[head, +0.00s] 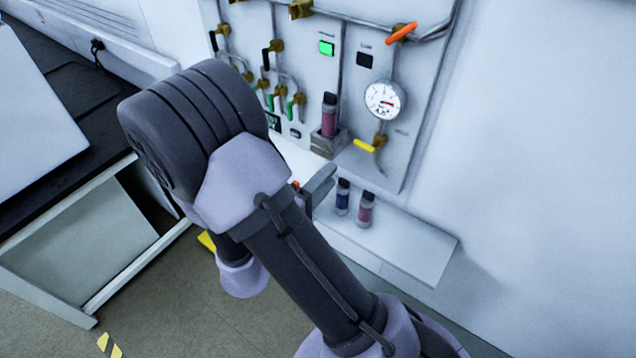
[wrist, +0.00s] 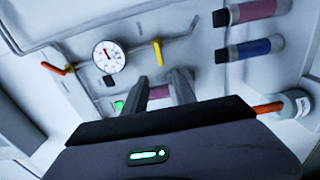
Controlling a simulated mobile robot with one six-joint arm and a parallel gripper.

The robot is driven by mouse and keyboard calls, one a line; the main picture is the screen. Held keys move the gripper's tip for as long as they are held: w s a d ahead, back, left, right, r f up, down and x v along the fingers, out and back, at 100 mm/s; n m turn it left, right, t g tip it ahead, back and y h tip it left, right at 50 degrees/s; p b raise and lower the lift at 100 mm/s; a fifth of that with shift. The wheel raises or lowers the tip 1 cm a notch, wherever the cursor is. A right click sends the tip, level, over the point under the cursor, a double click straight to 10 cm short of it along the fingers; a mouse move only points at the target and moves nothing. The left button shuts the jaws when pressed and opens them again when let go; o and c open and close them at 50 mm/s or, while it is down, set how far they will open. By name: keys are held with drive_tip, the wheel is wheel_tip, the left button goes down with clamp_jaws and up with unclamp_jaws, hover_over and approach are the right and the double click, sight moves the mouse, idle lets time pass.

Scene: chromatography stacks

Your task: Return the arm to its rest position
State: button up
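My arm (head: 305,255) reaches across the middle of the head view and hides most of my gripper. A grey finger of my gripper (head: 320,182) shows just past the arm, below the panel's vial holder. In the wrist view both fingers of my gripper (wrist: 161,84) stand apart, and a pink vial (wrist: 158,92) shows in the gap, beyond them. In the head view this pink vial (head: 329,117) stands upright in the holder (head: 328,143), clear of the visible finger. My gripper holds nothing that I can see.
A blue vial (head: 342,197) and another pink vial (head: 365,209) stand on the white shelf (head: 420,247). The wall panel (head: 350,80) carries a gauge (head: 383,101), valves and a lit green button (head: 326,48). A dark-topped bench (head: 60,190) stands at left. Floor shows at lower left.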

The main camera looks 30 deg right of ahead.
drive_tip(key=v, duration=0.3)
drive_tip(key=shift+a, duration=0.1)
